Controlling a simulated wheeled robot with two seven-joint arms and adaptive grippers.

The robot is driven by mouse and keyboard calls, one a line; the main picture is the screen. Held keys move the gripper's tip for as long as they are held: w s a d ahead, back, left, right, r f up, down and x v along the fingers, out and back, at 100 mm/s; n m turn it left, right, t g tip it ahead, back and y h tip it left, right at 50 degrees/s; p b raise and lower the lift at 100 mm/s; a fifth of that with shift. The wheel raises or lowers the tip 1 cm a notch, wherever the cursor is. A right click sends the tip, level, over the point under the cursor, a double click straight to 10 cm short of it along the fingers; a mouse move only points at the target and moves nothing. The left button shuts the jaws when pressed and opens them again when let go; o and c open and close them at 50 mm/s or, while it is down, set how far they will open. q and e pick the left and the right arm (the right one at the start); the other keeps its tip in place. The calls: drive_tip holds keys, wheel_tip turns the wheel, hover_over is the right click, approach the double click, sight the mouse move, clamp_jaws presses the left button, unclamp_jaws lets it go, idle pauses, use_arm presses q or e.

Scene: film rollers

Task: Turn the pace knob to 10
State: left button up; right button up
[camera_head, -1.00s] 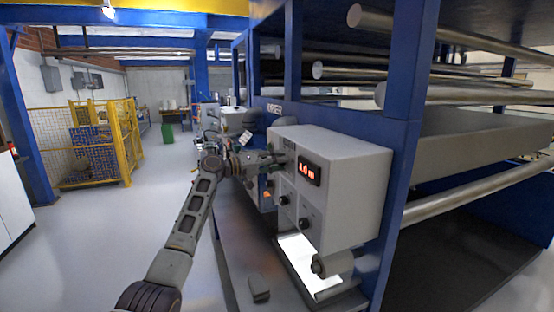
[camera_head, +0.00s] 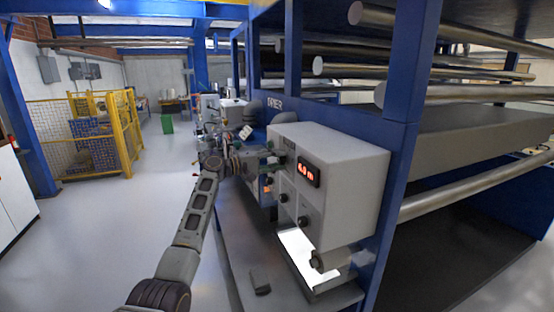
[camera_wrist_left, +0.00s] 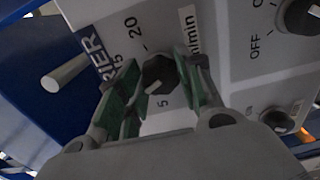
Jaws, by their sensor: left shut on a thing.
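The pace knob (camera_wrist_left: 158,74) is a dark faceted dial on the grey control box (camera_head: 345,185). A scale with 20 and 5 and an "m/min" label surround it in the left wrist view. My left gripper (camera_wrist_left: 152,88) is shut on the knob, with a green-padded finger on each side. In the head view my left gripper (camera_head: 270,163) is at the box's left face, and its fingers and the knob are hard to make out. The red display (camera_head: 308,172) on the box is lit; its digits look like 4.0, but are small. My right gripper is not in view.
A blue frame with rollers (camera_head: 460,94) stands right.

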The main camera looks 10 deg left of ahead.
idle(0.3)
use_arm(q)
drive_tip(key=o, duration=1)
drive_tip(key=shift+o, duration=0.2)
drive_tip(key=shift+a, duration=0.15)
drive_tip(key=v, duration=1.2)
drive_tip(key=shift+f, duration=0.1)
